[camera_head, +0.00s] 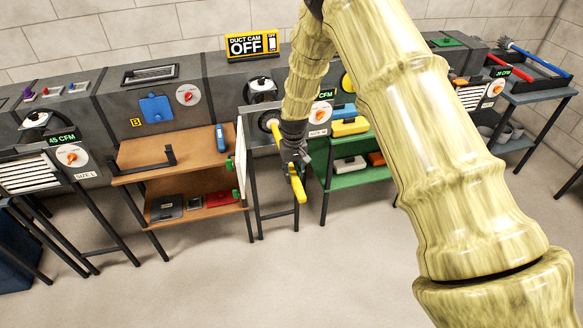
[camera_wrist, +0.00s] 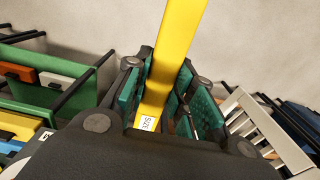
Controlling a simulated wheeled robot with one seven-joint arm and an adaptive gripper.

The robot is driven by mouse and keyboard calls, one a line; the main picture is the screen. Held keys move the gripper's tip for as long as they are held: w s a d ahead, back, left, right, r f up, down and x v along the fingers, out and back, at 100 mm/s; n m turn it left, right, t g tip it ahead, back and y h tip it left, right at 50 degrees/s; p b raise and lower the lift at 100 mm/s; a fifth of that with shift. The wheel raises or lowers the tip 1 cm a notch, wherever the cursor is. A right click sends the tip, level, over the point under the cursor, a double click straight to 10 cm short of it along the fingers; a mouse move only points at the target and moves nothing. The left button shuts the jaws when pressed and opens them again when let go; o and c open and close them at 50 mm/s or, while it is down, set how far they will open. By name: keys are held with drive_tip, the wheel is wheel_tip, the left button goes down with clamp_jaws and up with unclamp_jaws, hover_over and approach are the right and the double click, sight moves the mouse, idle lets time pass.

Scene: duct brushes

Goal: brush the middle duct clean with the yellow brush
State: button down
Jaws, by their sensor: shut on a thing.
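The yellow brush (camera_head: 299,188) is in my gripper (camera_head: 295,165), which is shut on its handle. In the wrist view the yellow handle (camera_wrist: 178,45) runs between the green pads of my gripper (camera_wrist: 160,92), with a small white label partly showing. In the head view the brush's far part reaches up and left to a dark round opening (camera_head: 266,120) in the middle duct (camera_head: 244,92). Its bristles are not visible, and I cannot tell how deep they are inside. A white louvred grille (camera_head: 240,162) stands swung out left of the opening; it also shows in the wrist view (camera_wrist: 262,130).
A "DUCT CAM OFF" sign (camera_head: 253,44) stands above the duct. A brown shelf unit (camera_head: 190,152) is left and a green one (camera_head: 352,178) right, both holding items. A tray with red and blue brushes (camera_head: 526,72) is far right. The front floor is clear.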

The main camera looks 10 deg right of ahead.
sight(291, 166)
drive_tip(key=shift+s+p, duration=0.4)
drive_tip(key=shift+s, duration=1.35)
drive_tip(key=shift+w+f+b, duration=0.1)
drive_tip(key=shift+w+b, duration=0.85)
drive_tip(key=shift+w, duration=2.4)
drive_tip(key=shift+w+a+b, duration=0.2)
drive_tip(key=shift+w+b, duration=1.65)
drive_tip(key=shift+w, duration=3.25)
drive_tip(key=shift+s, duration=0.1)
